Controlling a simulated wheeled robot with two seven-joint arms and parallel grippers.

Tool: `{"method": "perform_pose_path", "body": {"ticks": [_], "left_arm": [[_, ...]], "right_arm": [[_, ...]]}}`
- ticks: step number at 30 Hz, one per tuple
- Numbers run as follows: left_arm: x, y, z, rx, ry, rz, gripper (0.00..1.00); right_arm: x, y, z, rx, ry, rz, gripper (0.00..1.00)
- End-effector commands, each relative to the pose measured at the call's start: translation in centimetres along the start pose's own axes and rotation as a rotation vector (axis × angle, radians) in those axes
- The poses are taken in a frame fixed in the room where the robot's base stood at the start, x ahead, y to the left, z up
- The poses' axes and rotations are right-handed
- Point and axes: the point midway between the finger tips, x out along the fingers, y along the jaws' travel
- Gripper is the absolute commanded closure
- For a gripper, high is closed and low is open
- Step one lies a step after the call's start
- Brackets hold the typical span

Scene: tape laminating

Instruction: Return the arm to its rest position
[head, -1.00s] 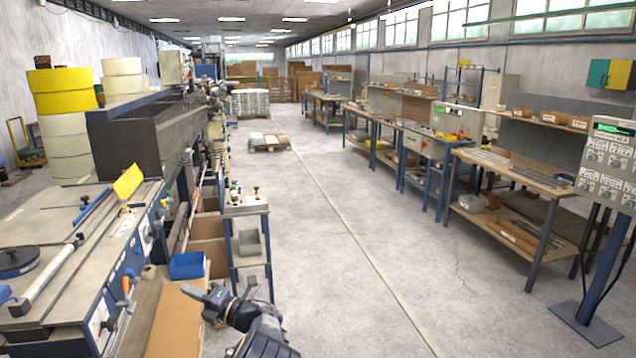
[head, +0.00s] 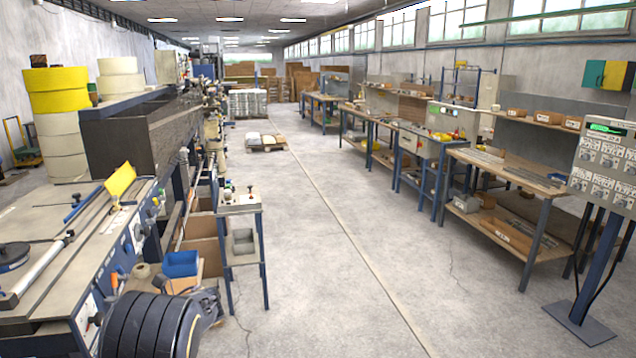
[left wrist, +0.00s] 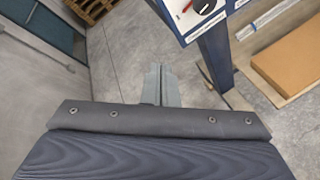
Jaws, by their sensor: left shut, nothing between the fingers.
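My left gripper (left wrist: 160,85) shows in the left wrist view, its two grey fingers together with nothing between them. Bare concrete floor lies behind the fingertips. In the head view my left arm (head: 150,325) is a dark, ribbed link at the bottom left, in front of the workbench's lower part. The left fingers cannot be made out in the head view. My right arm and gripper show in neither view.
A long workbench (head: 60,290) with a yellow tab runs along the left. A blue bin (head: 181,264) and a small stand (head: 240,205) are close to my left arm. A control panel (head: 604,165) stands at the right.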

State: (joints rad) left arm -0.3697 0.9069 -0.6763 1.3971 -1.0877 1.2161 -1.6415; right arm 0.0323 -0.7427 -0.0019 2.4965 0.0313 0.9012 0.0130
Motion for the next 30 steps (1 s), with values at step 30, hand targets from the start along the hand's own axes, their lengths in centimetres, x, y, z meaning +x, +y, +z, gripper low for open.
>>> {"method": "perform_pose_path", "body": {"ticks": [30], "left_arm": [[-18.4,22.7,-22.9,-1.94,1.888,0.416,1.0]], "right_arm": [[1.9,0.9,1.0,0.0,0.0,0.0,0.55]]}}
